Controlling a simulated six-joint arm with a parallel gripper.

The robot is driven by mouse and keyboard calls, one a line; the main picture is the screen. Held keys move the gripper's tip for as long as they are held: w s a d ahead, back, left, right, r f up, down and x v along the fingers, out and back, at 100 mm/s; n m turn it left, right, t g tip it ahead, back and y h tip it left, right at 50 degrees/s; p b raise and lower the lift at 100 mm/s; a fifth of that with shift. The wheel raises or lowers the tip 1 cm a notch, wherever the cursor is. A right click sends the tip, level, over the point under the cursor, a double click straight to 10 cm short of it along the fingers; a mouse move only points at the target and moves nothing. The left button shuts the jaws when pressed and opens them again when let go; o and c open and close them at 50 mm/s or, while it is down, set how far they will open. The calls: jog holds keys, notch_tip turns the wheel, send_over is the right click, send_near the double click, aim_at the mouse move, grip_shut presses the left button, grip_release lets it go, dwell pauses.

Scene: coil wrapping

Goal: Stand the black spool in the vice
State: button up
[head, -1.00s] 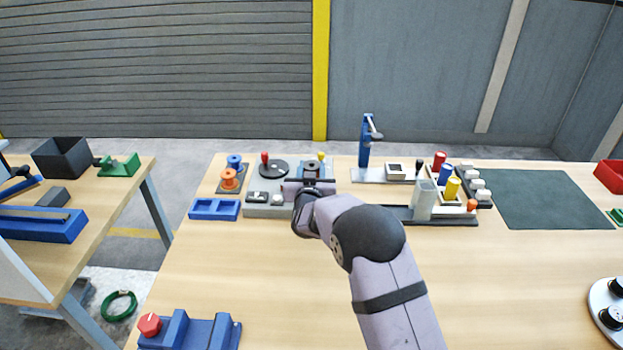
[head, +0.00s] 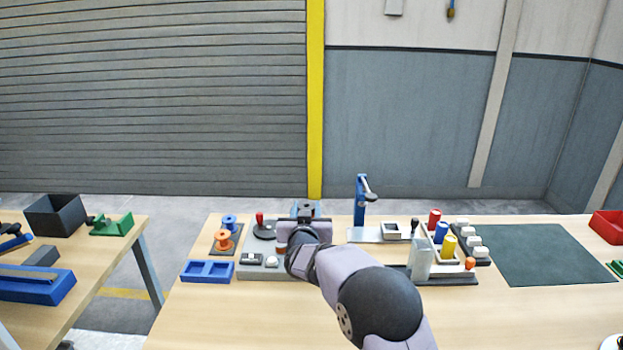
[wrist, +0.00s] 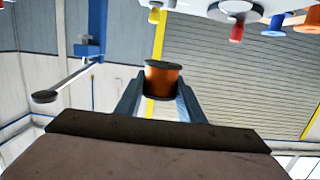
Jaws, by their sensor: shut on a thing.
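My gripper (head: 305,213) is shut on the black spool (wrist: 163,80), which has dark flanges and copper-orange winding. In the wrist view the spool sits between the two fingertips, its lower flange dark. In the head view the spool (head: 306,208) shows small and dark between the blue-grey fingers, in front of or above the grey winding station (head: 262,272) at the back of the table. The height above it is hard to tell. A green vice-like fixture (head: 112,225) stands on the left table. No vice is clearly seen near the gripper.
Left of the station are an orange spool (head: 222,240), a blue spool (head: 229,222) and a blue tray (head: 207,271). A blue post with a lever (head: 361,205) stands right. Coloured cylinders (head: 441,232) stand farther right. The green mat (head: 525,255) is bare.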

jog(key=shift+f+b, duration=0.3)
jog(key=shift+b, duration=0.25)
dwell(0.5)
jog(key=shift+r, duration=0.1)
jog(key=shift+f+p, duration=0.9)
jog(key=shift+f, duration=3.9)
